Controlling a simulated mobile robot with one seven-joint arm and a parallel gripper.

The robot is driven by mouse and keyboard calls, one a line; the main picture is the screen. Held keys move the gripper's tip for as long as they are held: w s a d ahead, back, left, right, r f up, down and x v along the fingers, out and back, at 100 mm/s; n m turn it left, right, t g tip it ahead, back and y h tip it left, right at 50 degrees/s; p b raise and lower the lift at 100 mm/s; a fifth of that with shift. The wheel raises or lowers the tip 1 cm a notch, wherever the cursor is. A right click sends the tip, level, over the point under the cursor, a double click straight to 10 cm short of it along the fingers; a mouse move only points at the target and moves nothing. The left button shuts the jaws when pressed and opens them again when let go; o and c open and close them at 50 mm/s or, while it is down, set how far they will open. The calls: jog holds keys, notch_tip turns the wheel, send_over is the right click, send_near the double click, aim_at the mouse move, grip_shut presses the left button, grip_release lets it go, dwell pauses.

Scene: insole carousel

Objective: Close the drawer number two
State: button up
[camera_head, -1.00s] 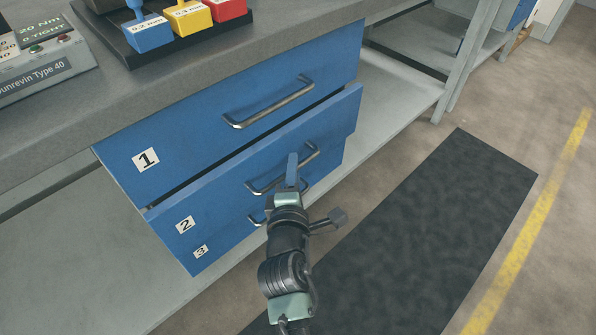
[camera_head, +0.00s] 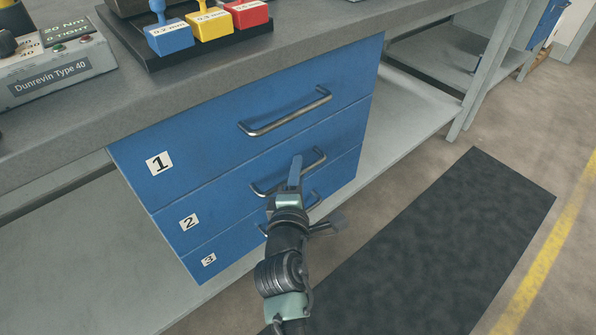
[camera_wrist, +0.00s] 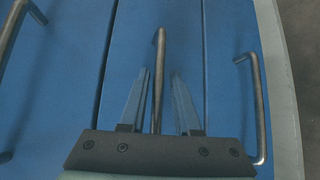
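Drawer number two (camera_head: 225,205) is the middle blue drawer under the bench. Its front sits flush with drawers one and three, with only a thin seam around it. Its metal bar handle (camera_head: 318,158) also shows in the wrist view (camera_wrist: 158,60). My gripper (camera_head: 296,165) is at this handle. In the wrist view its two fingers (camera_wrist: 161,73) are apart, one on each side of the bar, with gaps visible. I cannot tell whether a finger touches the drawer front. My gripper hides part of the handle in the head view.
Drawer one (camera_head: 210,150) above and drawer three (camera_head: 228,252) below look shut. A grey bench top (camera_head: 180,95) carries a black tray with blue, yellow and red blocks and a grey Dunrevin box (camera_head: 60,75). A dark mat (camera_head: 430,240) lies on open floor at right.

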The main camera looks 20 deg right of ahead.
jog(key=shift+a+r, duration=0.1)
jog(key=shift+r, duration=0.35)
jog(key=f+p+v, duration=0.1)
jog(key=p+v, duration=0.2)
jog(key=v, duration=0.9)
jog(key=shift+s, duration=0.45)
jog(key=shift+r, duration=0.1)
